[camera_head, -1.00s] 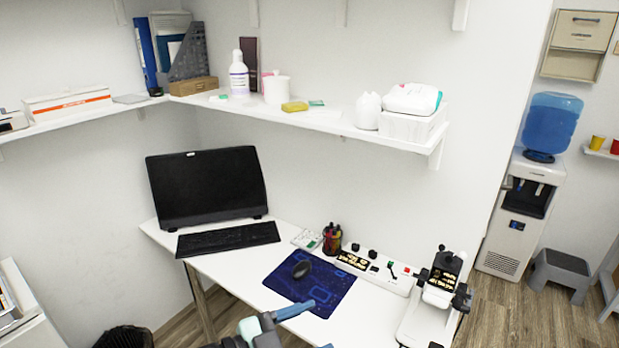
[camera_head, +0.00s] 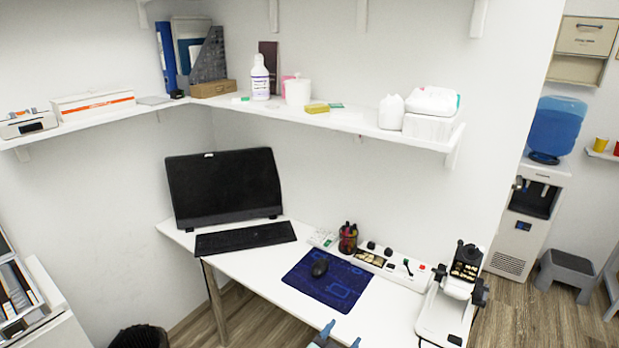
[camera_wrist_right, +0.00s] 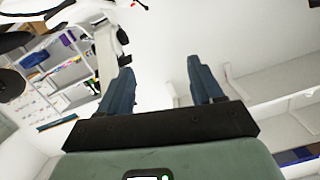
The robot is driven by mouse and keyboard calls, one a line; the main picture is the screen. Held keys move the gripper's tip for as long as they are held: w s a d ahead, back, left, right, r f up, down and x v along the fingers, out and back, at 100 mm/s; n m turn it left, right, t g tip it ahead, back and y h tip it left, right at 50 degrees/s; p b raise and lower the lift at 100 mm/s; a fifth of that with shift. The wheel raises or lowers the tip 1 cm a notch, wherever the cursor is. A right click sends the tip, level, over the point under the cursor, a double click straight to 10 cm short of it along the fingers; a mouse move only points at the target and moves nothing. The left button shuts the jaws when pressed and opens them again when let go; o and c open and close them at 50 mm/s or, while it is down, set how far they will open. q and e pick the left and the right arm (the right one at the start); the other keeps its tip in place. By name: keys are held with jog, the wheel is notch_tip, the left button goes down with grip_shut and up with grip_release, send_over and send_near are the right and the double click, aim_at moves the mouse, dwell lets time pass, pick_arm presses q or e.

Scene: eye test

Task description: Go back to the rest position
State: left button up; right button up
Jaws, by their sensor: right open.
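My right gripper (camera_head: 341,337) shows at the bottom edge of the head view, in front of the white desk (camera_head: 262,267). Only its blue fingertips and a bit of its body show there. In the right wrist view the two blue fingers of this gripper (camera_wrist_right: 161,75) stand apart with nothing between them. The gripper is open and empty. My left gripper is in neither view.
The desk holds a black monitor (camera_head: 224,187), a keyboard (camera_head: 245,238), a mouse (camera_head: 320,267) on a blue mat (camera_head: 342,288), and a microscope (camera_head: 447,310). A loaded shelf (camera_head: 350,123) hangs above. A dark bin (camera_head: 139,338) stands at lower left.

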jog(key=s+d+f+n+g+y, duration=0.1)
jog(key=s+d+f+g+y, duration=0.15)
jog(key=f, duration=0.55)
jog(key=s+d+f+n+g+y, duration=0.15)
jog(key=s+f, duration=0.25)
jog(key=f, duration=0.4)
jog(key=s+d+f+n+g+y, duration=0.2)
jog(key=s+f+y, duration=0.15)
jog(key=f, duration=0.45)
jog(key=s+f+g+y, duration=0.2)
jog(key=s+f+g, duration=0.2)
jog(key=s, duration=0.9)
jog(key=s+a+f+g+y, duration=0.1)
jog(key=s+f+g, duration=0.3)
jog(key=s, duration=1)
jog(key=shift+a+g+y, duration=0.2)
jog(key=shift+g+y, duration=0.2)
jog(key=shift+y, duration=0.45)
jog(key=shift+d+n, duration=0.1)
jog(key=shift+n, duration=0.15)
